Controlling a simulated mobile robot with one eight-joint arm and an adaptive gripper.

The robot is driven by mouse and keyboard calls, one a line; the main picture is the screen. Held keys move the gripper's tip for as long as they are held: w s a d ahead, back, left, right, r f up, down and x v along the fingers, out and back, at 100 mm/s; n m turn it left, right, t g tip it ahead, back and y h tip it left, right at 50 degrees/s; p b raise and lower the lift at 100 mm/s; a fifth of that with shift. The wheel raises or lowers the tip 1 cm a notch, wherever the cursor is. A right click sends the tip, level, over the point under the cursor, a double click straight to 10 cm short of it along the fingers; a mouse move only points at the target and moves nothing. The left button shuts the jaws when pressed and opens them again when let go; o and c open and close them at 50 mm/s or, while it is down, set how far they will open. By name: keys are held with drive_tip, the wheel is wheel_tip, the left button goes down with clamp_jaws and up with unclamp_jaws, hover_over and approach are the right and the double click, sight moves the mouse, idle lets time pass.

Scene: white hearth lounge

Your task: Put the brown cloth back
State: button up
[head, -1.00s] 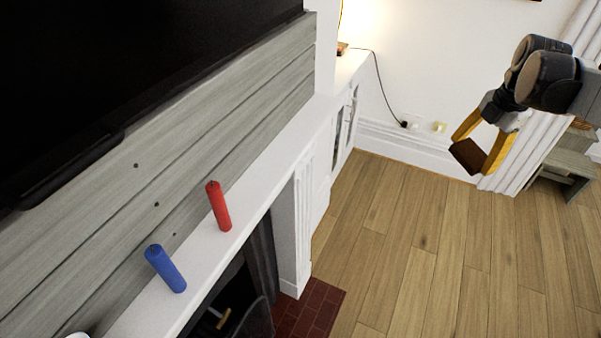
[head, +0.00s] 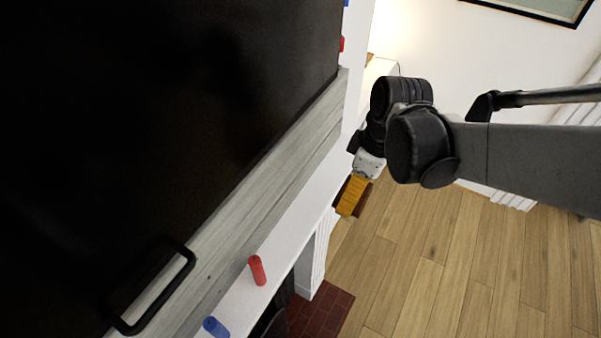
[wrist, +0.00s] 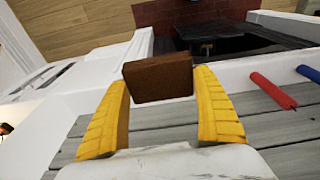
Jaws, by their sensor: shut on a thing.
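The brown cloth (wrist: 158,78) is a small, dark brown, flat, block-like piece between the two yellow fingers of my gripper (head: 352,196). My gripper is shut on it, with the fingers spread to its width. In the head view, the fingers mostly hide the cloth, and a dark brown edge (head: 366,199) shows beside them. The gripper appears near the far end of the white mantel shelf (head: 313,184). I cannot tell whether the cloth touches anything.
A red cylinder (head: 257,270) and a blue cylinder (head: 216,327) stand on the mantel; both also show in the wrist view (wrist: 272,90). A large black screen (head: 150,120) hangs above grey planks (head: 262,190). Open wooden floor (head: 450,250) lies right of the brick hearth (head: 325,309).

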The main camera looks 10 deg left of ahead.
drive_tip(key=shift+s+a+r, duration=0.25)
drive_tip(key=shift+s+a, duration=0.05)
drive_tip(key=b, duration=0.1)
hover_over(297, 223)
drive_tip(key=f, duration=0.6)
drive_tip(key=shift+d+f, duration=0.3)
drive_tip(key=shift+a+f, duration=0.15)
drive_tip(key=shift+f, duration=0.1)
wheel_tip(297, 223, down, 4)
drive_tip(key=shift+r+b, duration=0.25)
drive_tip(key=shift+b, duration=0.15)
drive_tip(key=shift+f, duration=0.15)
drive_tip(key=shift+c, duration=1)
drive_tip(key=o, duration=1.2)
